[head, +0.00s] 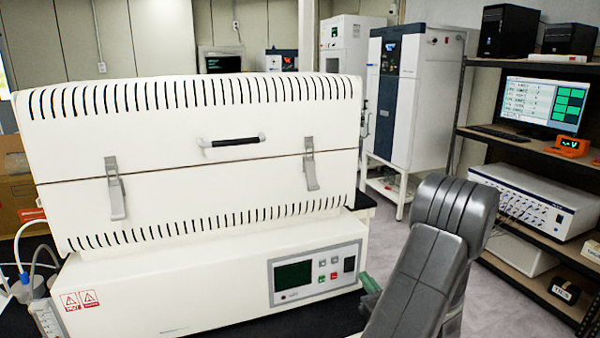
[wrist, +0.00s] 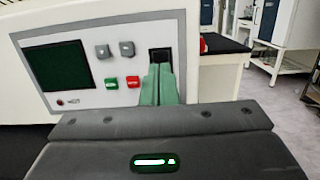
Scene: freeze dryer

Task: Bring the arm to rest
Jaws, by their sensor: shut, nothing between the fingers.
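My gripper (wrist: 159,75) shows in the wrist view as two green fingers held together with nothing between them. The fingertips overlap the lower part of a black rocker switch (wrist: 160,57) on the control panel; I cannot tell whether they touch it. In the head view a small green part of my gripper (head: 369,283) shows beside the panel's lower right, mostly hidden by my grey arm (head: 420,285). The panel (head: 316,273) is on the front of a white machine (head: 200,240) with a closed, latched lid.
A metal shelf rack (head: 455,150) with a monitor (head: 541,103) and a white instrument (head: 535,195) stands at the right. Tall white cabinets (head: 425,100) stand behind. Grey floor (head: 390,235) is open between the machine and the rack. Tubing and a flask lie at the left.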

